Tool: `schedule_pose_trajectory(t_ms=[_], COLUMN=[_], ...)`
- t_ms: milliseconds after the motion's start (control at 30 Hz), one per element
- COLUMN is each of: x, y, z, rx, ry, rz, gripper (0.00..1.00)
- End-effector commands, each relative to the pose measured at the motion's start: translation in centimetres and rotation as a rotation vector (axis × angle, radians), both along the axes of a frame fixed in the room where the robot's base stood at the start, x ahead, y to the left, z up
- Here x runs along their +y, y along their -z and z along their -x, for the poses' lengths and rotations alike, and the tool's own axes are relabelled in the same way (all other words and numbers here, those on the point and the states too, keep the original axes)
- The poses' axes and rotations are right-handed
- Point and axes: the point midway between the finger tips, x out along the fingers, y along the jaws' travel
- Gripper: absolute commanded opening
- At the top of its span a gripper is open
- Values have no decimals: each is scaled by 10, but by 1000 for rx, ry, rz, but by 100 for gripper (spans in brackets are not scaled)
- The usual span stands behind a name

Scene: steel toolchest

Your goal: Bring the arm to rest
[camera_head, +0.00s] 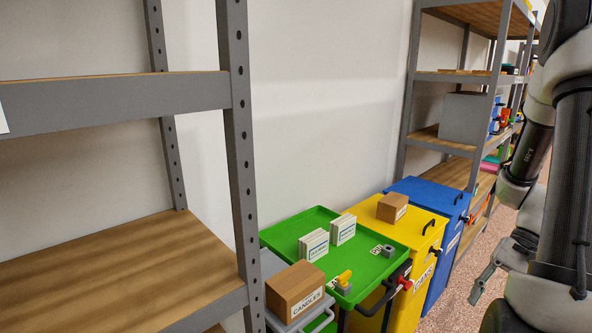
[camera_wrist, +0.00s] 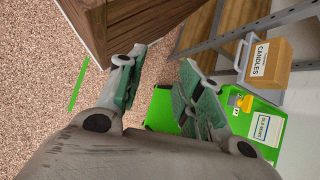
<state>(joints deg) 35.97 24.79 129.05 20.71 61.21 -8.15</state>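My arm (camera_head: 545,130) hangs folded at the right edge of the head view, in front of the far shelves. My gripper (camera_head: 480,290) points down and to the left there, over the speckled floor. In the wrist view my gripper (camera_wrist: 160,82) shows its two green-padded fingers spread apart, with nothing between them. It is open and empty. Part of the arm is cut off by the frame edge.
A green tray cart (camera_head: 275,240) carries white boxes and a yellow-topped item. A cardboard CANDLES box (camera_head: 295,290), yellow bin (camera_head: 400,230) and blue bin (camera_head: 430,200) stand near. A brown wooden piece (camera_wrist: 140,25) is close beyond the fingers.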

Motion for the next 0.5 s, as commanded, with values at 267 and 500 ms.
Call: schedule_pose_trajectory(t_ms=[267,500], x=[10,34], y=[-93,-159], z=[9,20], rx=[-196,-462], ry=[-257,-480], rz=[339,538], gripper=[36,36])
